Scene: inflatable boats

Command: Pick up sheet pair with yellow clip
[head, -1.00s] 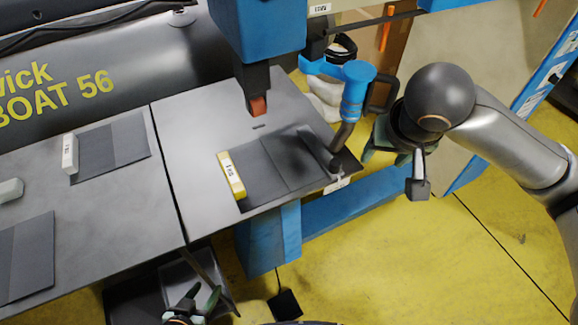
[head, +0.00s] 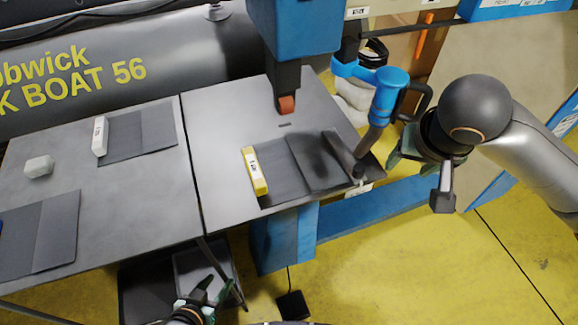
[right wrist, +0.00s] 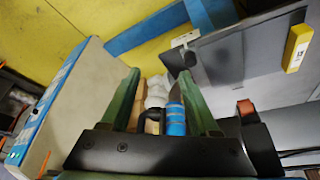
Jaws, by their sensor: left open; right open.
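The dark grey sheet pair (head: 300,166) lies on the grey table under the blue machine. The yellow clip (head: 254,171), with a white label, grips its left edge. The sheet pair also shows in the right wrist view (right wrist: 225,62), with the yellow clip (right wrist: 297,47) at the far right. My right gripper (head: 402,150) is open and empty, right of the table edge and the blue hose handle, apart from the sheets. In the right wrist view its green fingers (right wrist: 163,105) are spread. My left gripper (head: 212,293) is open and empty, low in front of the table.
The blue machine (head: 292,30) with an orange-red roller stands over the table. A blue handle (head: 384,95) rises by the sheets' right end. Another sheet pair with a white clip (head: 100,136), a pale block (head: 38,166) and more sheets (head: 40,238) lie at left.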

